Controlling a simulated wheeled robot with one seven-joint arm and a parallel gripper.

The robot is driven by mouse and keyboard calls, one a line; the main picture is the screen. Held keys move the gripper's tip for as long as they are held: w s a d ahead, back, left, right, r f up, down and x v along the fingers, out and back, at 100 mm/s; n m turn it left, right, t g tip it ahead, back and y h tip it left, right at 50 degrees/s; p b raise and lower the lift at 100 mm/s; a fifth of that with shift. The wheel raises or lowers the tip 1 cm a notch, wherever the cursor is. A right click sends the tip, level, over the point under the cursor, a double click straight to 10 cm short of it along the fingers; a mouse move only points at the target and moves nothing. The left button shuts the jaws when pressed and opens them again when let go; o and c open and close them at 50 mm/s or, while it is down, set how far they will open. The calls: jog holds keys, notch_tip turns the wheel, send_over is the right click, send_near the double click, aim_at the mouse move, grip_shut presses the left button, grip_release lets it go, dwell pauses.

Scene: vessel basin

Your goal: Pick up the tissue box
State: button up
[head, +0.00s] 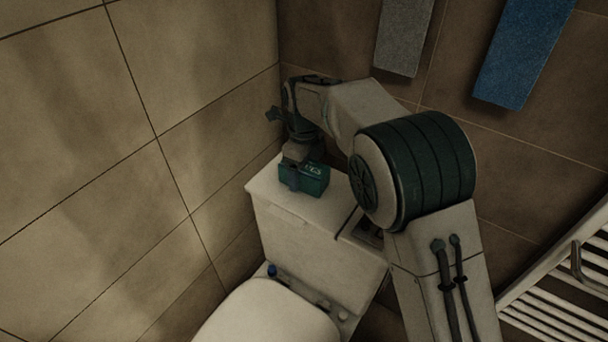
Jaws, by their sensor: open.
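The tissue box (312,181) is a small teal-green box with light marking on its side. It sits on top of the white toilet tank (280,200), close to the back corner of the room. My gripper (302,165) is directly above the box, pointing down, with part of it in front of the box's left side. The jaws are open. The box's top is mostly hidden behind the gripper, and I cannot tell whether the fingers touch it.
The toilet lid (270,315) is in front of the tank. Tiled walls stand close on the left and behind. A grey towel (403,35) and a blue towel (524,50) hang on the back wall. A white slatted rack (560,290) is at the right.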

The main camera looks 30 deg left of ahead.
jog(key=shift+f, duration=0.45)
jog(key=c, duration=1.1)
jog(key=shift+r, duration=0.1)
